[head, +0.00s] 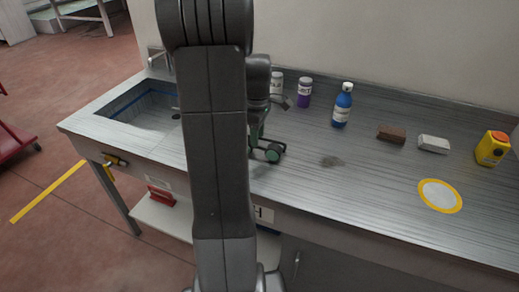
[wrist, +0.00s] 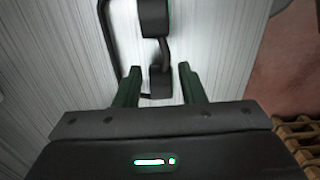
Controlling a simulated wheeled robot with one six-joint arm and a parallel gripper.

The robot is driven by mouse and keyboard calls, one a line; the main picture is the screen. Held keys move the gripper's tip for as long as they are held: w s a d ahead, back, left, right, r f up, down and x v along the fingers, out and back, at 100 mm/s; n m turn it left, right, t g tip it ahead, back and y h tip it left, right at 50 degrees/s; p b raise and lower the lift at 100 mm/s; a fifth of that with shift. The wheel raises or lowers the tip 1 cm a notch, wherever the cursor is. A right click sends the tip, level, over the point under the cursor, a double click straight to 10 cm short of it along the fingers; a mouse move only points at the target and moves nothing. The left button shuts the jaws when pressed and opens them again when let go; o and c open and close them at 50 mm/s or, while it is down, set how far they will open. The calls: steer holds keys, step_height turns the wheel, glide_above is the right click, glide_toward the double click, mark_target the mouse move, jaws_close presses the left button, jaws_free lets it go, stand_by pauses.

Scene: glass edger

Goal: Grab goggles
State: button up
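The goggles (head: 273,153) lie on the metal bench top near its front edge, dark with a green-tinted lens, partly hidden behind my arm. In the wrist view the goggles (wrist: 155,18) show as two dark blocks joined by a thin bridge, with a thin dark temple piece to the left. My gripper (head: 258,136) points down at them. In the wrist view my gripper (wrist: 159,69) has its two green fingers apart, one on each side of the nearer dark block, with visible gaps. I cannot tell how high the fingertips are above the bench.
A sink (head: 140,107) is at the bench's left. A yellow-ringed disc (head: 440,196) lies at the right front.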

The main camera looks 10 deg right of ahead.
mark_target(260, 149)
steer(key=f, duration=0.5)
steer(key=shift+s+a, duration=0.2)
steer(key=shift+s, duration=0.1)
jaws_close()
